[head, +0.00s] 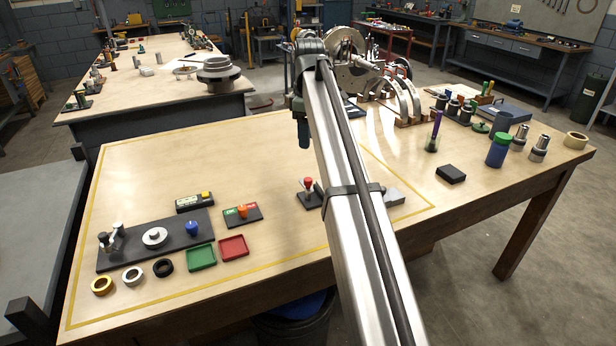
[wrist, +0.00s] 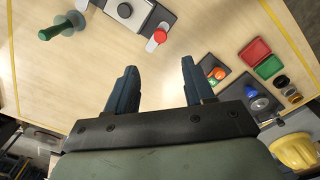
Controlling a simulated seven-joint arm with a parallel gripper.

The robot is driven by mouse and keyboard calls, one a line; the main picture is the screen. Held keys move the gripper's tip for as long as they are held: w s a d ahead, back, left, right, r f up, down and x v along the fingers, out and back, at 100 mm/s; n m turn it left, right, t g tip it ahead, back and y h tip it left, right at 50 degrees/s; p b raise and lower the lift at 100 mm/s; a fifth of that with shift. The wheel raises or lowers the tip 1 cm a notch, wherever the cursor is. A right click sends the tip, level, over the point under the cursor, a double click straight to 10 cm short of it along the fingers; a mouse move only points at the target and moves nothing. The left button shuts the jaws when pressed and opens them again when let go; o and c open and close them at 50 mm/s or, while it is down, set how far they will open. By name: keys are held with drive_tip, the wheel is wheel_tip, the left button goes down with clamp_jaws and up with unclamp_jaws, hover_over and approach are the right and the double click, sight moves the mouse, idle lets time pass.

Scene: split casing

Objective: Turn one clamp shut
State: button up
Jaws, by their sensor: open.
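My gripper (wrist: 158,65) is open and empty in the wrist view, its two dark blue fingers spread wide above the table. Beyond the fingertips lies a dark and grey fixture with a red knob (wrist: 157,37); the red knob also shows beside my arm in the head view (head: 308,182), where my arm hides part of the fixture. A dark base plate (head: 135,260) at the table's left carries an upright metal lever piece (head: 117,234), a pale disc (head: 154,237) and a blue knob (head: 192,228). I cannot tell for sure which part is the task's clamp.
An orange knob (head: 243,211) stands on a small plate near green (head: 201,257) and red (head: 234,247) trays. Several rings lie at the front left. Arched metal parts (head: 405,95) stand behind my arm. The table's middle left is clear.

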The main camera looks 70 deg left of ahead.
sight(308, 179)
wheel_tip(308, 179, down, 14)
drive_tip(key=shift+r, duration=0.15)
idle(0.5)
drive_tip(key=shift+s, duration=0.1)
clamp_jaws()
idle(0.3)
